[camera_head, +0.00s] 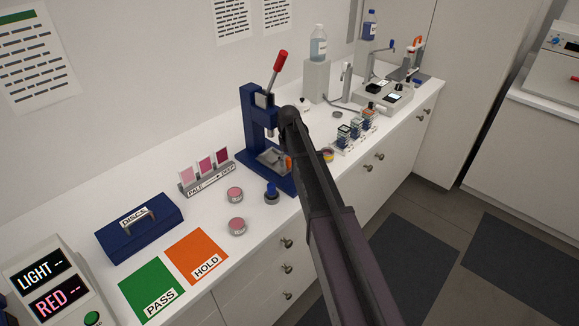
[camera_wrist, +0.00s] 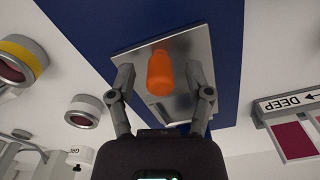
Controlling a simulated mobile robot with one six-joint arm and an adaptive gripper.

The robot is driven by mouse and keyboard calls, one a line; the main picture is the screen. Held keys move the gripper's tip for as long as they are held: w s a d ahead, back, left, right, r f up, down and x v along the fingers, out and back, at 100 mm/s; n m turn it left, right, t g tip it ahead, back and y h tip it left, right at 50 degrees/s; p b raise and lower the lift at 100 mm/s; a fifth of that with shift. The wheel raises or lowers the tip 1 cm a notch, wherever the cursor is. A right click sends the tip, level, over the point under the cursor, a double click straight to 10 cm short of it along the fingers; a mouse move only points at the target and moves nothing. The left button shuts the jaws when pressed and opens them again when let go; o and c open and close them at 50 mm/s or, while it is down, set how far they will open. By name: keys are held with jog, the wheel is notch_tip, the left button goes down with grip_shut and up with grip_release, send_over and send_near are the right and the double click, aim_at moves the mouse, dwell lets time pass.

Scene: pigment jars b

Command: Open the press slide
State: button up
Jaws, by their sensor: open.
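The blue press (camera_head: 252,125) with a red-tipped lever (camera_head: 281,60) stands on the bench in the head view. Its metal slide (camera_head: 270,157) lies on the blue base, and an orange handle (camera_head: 289,163) shows partly beside my arm. In the wrist view the metal slide (camera_wrist: 196,52) lies over the blue base (camera_wrist: 85,25), with the orange handle (camera_wrist: 161,72) on it. My gripper (camera_wrist: 160,84) is open, one finger to each side of the handle in the picture, with gaps on both sides. Its fingers are hidden behind my arm in the head view.
A pale-to-deep swatch stand (camera_head: 207,177), pink jars (camera_head: 237,226), and a dark blue-topped item (camera_head: 271,192) stand left of and before the press. A rack of small jars (camera_head: 355,132) is to the right. A blue discs case (camera_head: 140,230) sits at left.

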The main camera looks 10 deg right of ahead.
jog(key=shift+f, duration=0.45)
grip_shut()
jog(key=s+d, duration=0.2)
jog(key=s, duration=0.1)
jog(key=s+d, duration=0.5)
jog(key=s, duration=0.2)
jog(key=shift+d, duration=0.15)
jog(key=shift+w, duration=0.1)
grip_release()
jog(key=shift+r, duration=0.15)
